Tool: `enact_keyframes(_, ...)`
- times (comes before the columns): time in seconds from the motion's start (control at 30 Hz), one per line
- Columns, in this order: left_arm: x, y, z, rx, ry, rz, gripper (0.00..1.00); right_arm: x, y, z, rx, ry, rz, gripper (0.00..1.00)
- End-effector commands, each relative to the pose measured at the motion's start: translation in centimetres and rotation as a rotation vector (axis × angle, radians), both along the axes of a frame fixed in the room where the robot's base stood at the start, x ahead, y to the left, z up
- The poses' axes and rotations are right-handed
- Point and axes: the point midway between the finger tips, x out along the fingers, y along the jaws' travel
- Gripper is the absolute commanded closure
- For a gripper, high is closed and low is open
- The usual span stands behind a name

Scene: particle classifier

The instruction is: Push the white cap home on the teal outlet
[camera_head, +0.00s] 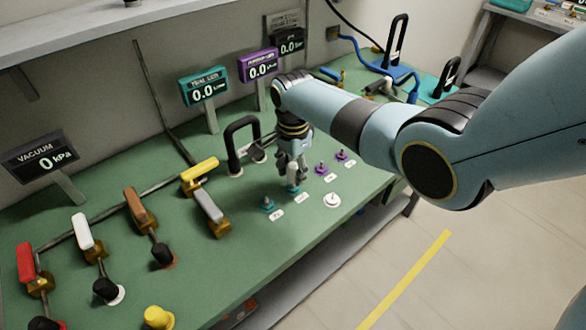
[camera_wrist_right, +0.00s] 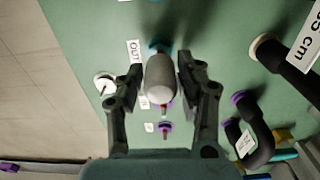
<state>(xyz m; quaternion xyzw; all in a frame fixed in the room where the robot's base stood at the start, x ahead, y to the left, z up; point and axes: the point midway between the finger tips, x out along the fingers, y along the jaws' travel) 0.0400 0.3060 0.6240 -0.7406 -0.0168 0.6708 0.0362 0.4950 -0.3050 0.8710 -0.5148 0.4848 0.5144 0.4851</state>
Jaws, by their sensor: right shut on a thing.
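My right gripper (camera_head: 292,162) points down over the green bench. Its two fingers are shut on the white cap (camera_wrist_right: 160,82), one on each side, in the right wrist view. The cap (camera_head: 292,180) also shows just below the fingers in the head view. A teal outlet (camera_head: 293,190) shows directly under the cap, mostly hidden by it. In the wrist view a bit of teal (camera_wrist_right: 157,45) shows beyond the cap's end. I cannot tell how far the cap sits on the outlet. My left gripper is not in view.
Another teal fitting (camera_head: 267,205) stands close by, with purple fittings (camera_head: 321,169) and a white round piece (camera_head: 332,200) to the right. Several valves with coloured levers (camera_head: 84,231) fill the bench's left. The bench's front edge is near.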

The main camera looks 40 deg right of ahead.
Motion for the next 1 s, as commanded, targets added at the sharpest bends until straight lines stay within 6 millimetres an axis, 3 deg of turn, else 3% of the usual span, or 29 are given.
enact_keyframes(1.0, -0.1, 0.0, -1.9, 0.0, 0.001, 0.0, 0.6, -0.1, 0.0, -2.7, 0.0, 0.002, 0.0, 0.92)
